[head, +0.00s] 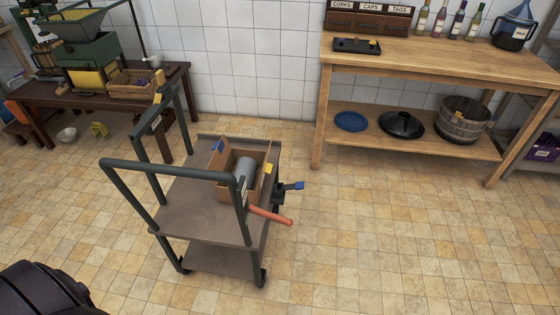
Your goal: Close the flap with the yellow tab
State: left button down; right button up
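A small cardboard box (228,190) stands open on the upper shelf of a grey cart (178,203). A yellow tab (267,168) shows at the box's right side, on a flap that appears to stand up. A blue tab (217,147) sits on the raised flap at the left side. A grey rounded object (243,167) shows inside the box. The cart's handle post partly hides the box's front. Neither of my grippers is in view.
A red-handled tool (270,215) juts past the cart's right edge, below a black fitting with a blue end (292,186). A wooden workbench (440,60) stands at the back right and a dark table (120,98) at the back left. The tiled floor right of the cart is clear.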

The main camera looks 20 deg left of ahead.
aim_at(267, 168)
jog(key=i+l+u, duration=0.15)
jog(key=l+u, duration=0.2)
jog(key=l, duration=0.45)
jog(key=l+u, duration=0.35)
jog(key=l, duration=0.4)
jog(key=i+u, duration=0.1)
jog(key=u, duration=0.75)
